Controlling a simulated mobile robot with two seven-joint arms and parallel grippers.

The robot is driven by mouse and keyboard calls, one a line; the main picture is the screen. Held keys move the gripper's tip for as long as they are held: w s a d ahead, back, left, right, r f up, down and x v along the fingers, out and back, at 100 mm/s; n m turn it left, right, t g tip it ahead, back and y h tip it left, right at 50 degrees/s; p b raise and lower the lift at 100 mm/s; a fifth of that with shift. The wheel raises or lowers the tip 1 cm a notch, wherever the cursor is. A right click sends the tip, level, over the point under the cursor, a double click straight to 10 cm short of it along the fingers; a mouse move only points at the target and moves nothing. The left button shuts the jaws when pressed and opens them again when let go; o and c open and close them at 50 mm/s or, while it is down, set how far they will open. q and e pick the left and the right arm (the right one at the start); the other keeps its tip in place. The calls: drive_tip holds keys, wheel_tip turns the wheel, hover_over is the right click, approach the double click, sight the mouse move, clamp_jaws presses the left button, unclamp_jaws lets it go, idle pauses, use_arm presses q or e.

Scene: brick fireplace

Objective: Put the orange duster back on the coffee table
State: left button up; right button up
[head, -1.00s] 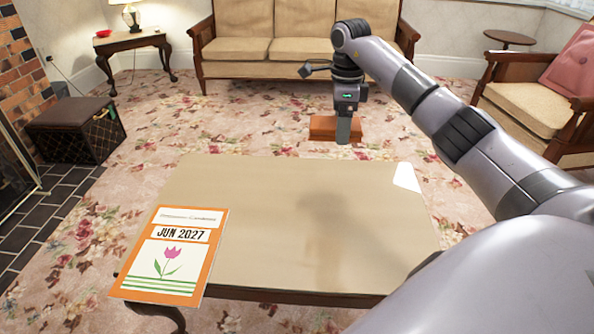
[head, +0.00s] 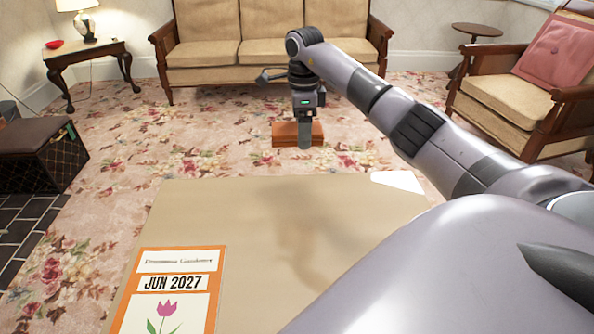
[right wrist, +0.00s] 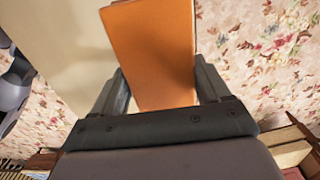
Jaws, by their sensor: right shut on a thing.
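My right gripper (head: 304,137) is shut on the orange duster (head: 285,134), a block-shaped thing. In the head view they show just beyond the far edge of the coffee table (head: 240,215), against the carpet. The right wrist view shows the duster (right wrist: 150,45) between the fingers of the right gripper (right wrist: 165,85), with the tan tabletop (right wrist: 50,35) to the left and carpet to the right. A soft shadow lies on the tabletop. My left gripper is not in view.
An orange-bordered calendar (head: 178,290) lies at the table's near left, and a white sheet (head: 398,181) at its far right corner. The middle is bare. A sofa (head: 265,55) stands behind, an armchair (head: 520,95) right, a dark box (head: 42,155) left.

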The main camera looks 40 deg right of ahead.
drive_tip(key=b, duration=0.3)
hover_over(302, 193)
wheel_tip(302, 193, down, 11)
drive_tip(key=shift+s+f, duration=0.1)
drive_tip(key=shift+f, duration=0.1)
use_arm(q)
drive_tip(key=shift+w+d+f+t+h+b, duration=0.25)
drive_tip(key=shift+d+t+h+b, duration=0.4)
drive_tip(key=shift+b, duration=0.45)
use_arm(e)
drive_tip(key=shift+f, duration=2.85)
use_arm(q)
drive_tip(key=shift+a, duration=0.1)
